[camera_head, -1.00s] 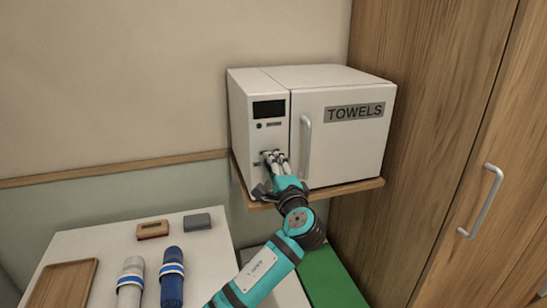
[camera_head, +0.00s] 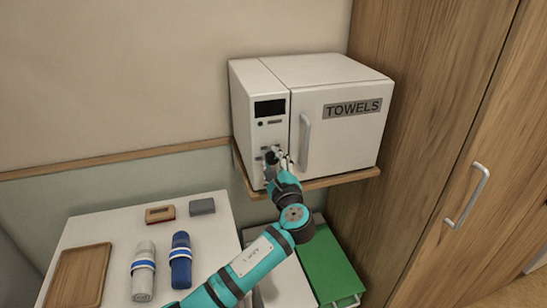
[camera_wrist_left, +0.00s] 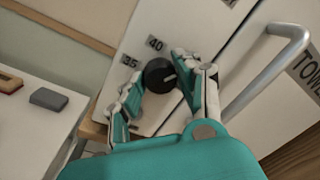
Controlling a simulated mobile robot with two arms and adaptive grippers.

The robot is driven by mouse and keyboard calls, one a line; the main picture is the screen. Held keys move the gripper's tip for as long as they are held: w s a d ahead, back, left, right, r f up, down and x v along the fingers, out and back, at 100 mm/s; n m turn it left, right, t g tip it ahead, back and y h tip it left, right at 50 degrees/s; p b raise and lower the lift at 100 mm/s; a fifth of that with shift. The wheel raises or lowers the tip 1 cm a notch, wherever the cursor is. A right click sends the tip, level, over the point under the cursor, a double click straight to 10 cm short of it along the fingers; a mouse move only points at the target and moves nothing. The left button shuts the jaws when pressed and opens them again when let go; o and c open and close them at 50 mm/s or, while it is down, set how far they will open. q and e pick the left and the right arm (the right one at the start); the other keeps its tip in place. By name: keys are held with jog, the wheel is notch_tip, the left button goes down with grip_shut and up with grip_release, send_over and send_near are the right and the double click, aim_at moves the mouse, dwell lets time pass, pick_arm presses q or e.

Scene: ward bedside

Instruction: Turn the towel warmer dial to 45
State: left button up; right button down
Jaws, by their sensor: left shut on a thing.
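The white towel warmer (camera_head: 345,150) has a "TOWELS" label on its door and a control panel on its left side. Its black round dial (camera_wrist_left: 160,74) shows in the left wrist view, with a pale mark towards its right side. Further numbers cannot be seen, and my fingers cover part of the panel. My left gripper (camera_head: 276,158) is at the lower panel, its fingers shut on the dial from both sides. My right gripper is not in view.
The warmer stands on a wooden shelf (camera_head: 320,183). Its door handle (camera_head: 305,143) is close right of my fingers. A white table (camera_head: 105,225) at lower left holds rolled towels, a wooden tray and small blocks. A green-topped unit (camera_head: 335,265) stands below. Wooden cabinets fill the right.

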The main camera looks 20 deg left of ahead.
pick_arm(q)
jog(key=shift+f, duration=0.2)
jog(key=o, duration=1.1)
jog(key=shift+d+r, duration=0.1)
jog(key=shift+r, duration=0.05)
jog(key=shift+o, duration=0.2)
jog(key=v, duration=1.2)
